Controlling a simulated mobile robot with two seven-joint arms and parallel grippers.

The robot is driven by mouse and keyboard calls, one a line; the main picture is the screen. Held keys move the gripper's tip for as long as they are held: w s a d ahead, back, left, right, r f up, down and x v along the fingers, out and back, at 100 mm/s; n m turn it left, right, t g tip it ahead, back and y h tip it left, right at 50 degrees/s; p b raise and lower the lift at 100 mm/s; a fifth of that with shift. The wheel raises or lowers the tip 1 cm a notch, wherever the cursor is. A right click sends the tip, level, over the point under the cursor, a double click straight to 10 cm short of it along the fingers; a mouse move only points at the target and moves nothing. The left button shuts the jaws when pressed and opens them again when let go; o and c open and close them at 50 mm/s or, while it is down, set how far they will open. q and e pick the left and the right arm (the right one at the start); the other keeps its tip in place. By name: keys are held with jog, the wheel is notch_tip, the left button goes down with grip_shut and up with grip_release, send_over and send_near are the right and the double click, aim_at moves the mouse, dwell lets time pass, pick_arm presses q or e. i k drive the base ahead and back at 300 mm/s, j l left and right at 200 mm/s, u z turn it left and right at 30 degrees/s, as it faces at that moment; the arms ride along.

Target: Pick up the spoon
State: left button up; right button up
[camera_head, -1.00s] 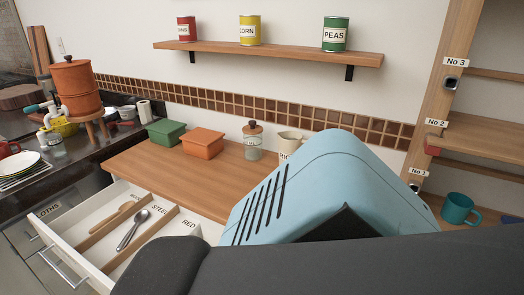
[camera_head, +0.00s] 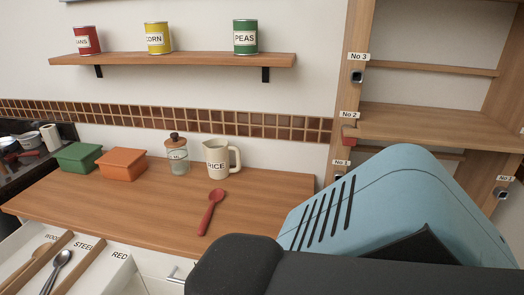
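A red spoon (camera_head: 211,211) lies on the wooden counter, its bowl toward the back near the RICE jug and its handle toward the front. A metal spoon (camera_head: 57,269) lies in the STEEL compartment of the open drawer at the lower left. A wooden spoon (camera_head: 38,256) lies in the compartment to its left, partly cut off. The RED compartment (camera_head: 115,268) looks empty where visible. Neither of my grippers shows. A large blue and black part of my arm fills the lower right and hides what is behind it.
The wooden counter (camera_head: 150,202) also holds a green box (camera_head: 78,158), an orange box (camera_head: 122,164), a glass jar (camera_head: 177,158) and the RICE jug (camera_head: 217,160) along the back. A wall shelf (camera_head: 180,60) with cans is above. A numbered wooden cabinet (camera_head: 430,122) stands at right.

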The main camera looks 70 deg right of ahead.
aim_at(216, 195)
jog(key=i+z, duration=0.1)
jog(key=z, duration=2)
jog(key=i+j, duration=0.7)
jog(key=k+z, duration=0.2)
jog(key=z, duration=0.15)
